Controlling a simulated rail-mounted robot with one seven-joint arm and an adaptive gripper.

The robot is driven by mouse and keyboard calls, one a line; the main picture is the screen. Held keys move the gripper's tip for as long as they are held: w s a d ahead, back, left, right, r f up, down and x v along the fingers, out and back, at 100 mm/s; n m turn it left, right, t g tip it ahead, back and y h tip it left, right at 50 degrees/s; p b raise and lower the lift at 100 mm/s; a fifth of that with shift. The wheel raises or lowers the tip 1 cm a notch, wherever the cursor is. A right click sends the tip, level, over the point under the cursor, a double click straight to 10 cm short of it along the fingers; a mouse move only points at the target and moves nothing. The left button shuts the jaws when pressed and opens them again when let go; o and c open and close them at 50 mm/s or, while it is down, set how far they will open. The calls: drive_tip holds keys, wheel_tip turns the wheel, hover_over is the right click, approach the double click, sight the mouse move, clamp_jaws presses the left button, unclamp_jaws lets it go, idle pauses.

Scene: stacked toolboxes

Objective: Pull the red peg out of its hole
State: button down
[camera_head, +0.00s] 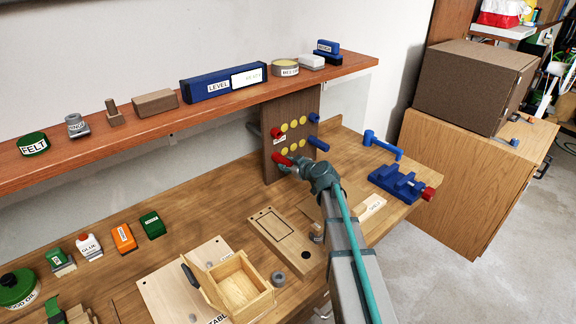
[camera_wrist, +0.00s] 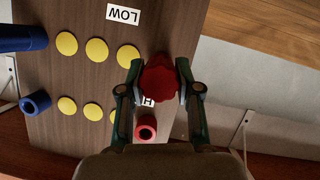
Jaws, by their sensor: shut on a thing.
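A dark brown upright pegboard (camera_head: 270,165) stands on the bench under the shelf. My gripper (camera_wrist: 160,74) is shut on a red peg (camera_wrist: 158,82), with one finger on each side of its lobed head. In the head view this red peg (camera_head: 283,160) shows at the board's lower left, at the tip of my gripper (camera_head: 290,165). The head hides its shaft, so I cannot tell how deep it sits. A second red peg (camera_wrist: 146,127), round with a dark centre, is in the board beside my gripper; the head view shows it too (camera_head: 277,133).
Blue pegs (camera_wrist: 35,103) stick out on the board's other side, and yellow discs (camera_wrist: 97,52) lie between. The shelf (camera_head: 220,102) runs just above the board. A blue vise (camera_head: 397,184) and a blue hammer (camera_head: 383,144) lie to the right. An open wooden box (camera_head: 240,285) stands in front.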

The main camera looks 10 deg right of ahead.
drive_tip(key=shift+s, duration=0.1)
drive_tip(key=shift+s+d+b, duration=0.55)
drive_tip(key=shift+s+b, duration=0.35)
drive_tip(key=shift+s, duration=0.05)
drive_tip(key=shift+s+d+b, duration=0.55)
drive_tip(key=shift+s+b, duration=0.35)
drive_tip(key=s+d+b, duration=0.2)
drive_tip(key=s+b, duration=0.1)
drive_tip(key=shift+s, duration=0.2)
drive_tip(key=shift+h, duration=0.3)
